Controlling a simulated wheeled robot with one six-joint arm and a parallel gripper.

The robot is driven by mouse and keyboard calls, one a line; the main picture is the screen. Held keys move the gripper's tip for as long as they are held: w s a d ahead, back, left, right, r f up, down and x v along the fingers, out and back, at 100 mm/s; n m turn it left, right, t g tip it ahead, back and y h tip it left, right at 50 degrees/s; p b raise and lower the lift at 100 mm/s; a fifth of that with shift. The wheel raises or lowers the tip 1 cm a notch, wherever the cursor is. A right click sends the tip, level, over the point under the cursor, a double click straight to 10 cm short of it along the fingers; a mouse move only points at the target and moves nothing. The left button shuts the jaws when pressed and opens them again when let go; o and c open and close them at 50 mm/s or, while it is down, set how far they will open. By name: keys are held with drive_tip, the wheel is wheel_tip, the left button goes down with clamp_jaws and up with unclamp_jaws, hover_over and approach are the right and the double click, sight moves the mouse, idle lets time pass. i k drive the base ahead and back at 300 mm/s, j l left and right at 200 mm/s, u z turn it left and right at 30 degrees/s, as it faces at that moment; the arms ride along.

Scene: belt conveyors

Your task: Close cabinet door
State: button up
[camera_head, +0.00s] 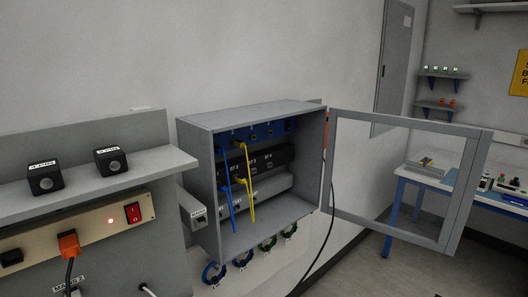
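The grey wall cabinet (201,141) stands in the middle of the head view with its front open. Its door (464,195), a grey frame around a clear pane, is hinged at the cabinet's right side and swung wide out to the right. Inside the cabinet are dark and grey rack units, with a blue cable (227,185) and a yellow cable (247,190) hanging in front of them. My gripper is not in view.
A grey shelf with two black boxes (110,160) and a power panel with a red switch (133,212) stand at the left. Coiled cables (214,274) hang below the cabinet. A blue-legged workbench (413,176) stands behind the door. A black cable hangs near the hinge.

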sight(478, 140)
drive_tip(key=i+l, duration=0.3)
drive_tip(key=l, duration=0.15)
drive_tip(key=i+l, duration=0.6)
drive_tip(key=l, duration=0.25)
drive_tip(key=u, duration=0.05)
